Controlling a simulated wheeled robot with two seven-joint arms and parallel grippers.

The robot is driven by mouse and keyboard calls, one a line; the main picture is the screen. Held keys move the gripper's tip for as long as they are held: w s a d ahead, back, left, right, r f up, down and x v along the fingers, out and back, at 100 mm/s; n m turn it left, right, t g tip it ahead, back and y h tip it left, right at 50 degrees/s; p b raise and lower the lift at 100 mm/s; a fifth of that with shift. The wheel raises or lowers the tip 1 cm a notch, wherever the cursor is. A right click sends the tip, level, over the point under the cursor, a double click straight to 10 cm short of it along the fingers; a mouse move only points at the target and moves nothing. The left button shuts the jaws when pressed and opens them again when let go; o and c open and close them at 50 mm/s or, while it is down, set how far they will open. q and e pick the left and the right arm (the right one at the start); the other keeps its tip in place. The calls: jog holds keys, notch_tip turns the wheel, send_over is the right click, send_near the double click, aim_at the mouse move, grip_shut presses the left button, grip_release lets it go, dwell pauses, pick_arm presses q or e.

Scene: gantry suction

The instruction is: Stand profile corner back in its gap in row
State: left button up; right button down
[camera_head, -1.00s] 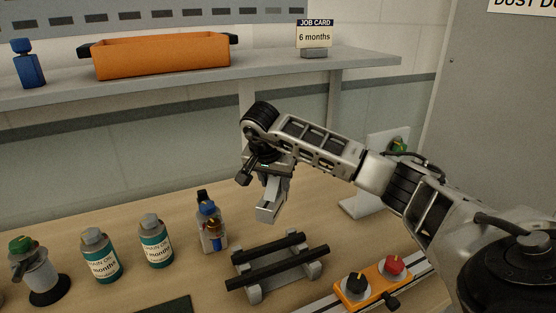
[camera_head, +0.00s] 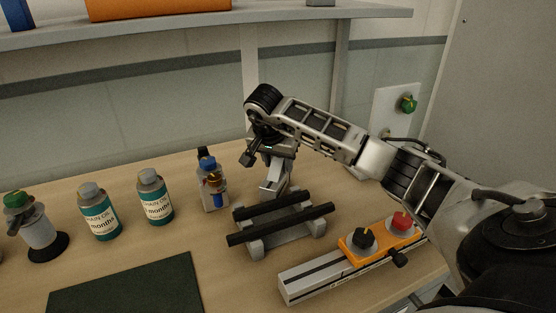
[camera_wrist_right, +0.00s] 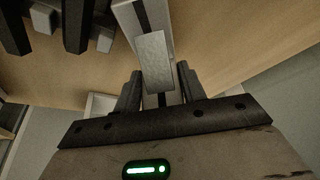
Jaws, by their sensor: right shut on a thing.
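The profile corner (camera_head: 270,188) is a light grey, angled metal piece. My right gripper (camera_head: 276,162) is shut on it, behind the black-barred rack in the head view. The piece hangs low there; whether it touches the table or rack is unclear. In the right wrist view the profile corner (camera_wrist_right: 155,62) shows between the two dark fingers. The row on the table holds a grey, green-capped item (camera_head: 36,225), two teal chain oil bottles (camera_head: 100,215) (camera_head: 155,200) and a blue-capped bottle (camera_head: 211,188). My left gripper is out of view.
The rack (camera_head: 280,217) has two black bars on grey feet, close to the held piece. A rail (camera_head: 310,276) with an orange knob block (camera_head: 380,238) lies at front right. A dark green mat (camera_head: 130,288) lies at front left. A shelf (camera_head: 200,24) overhangs the back.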

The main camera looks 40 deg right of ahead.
jog(key=shift+f, duration=0.2)
dwell(0.5)
jog(key=shift+f+b, duration=0.25)
jog(key=shift+b, duration=0.05)
jog(key=c, duration=0.7)
grip_release()
jog(key=shift+c, duration=0.2)
jog(key=shift+f, duration=0.15)
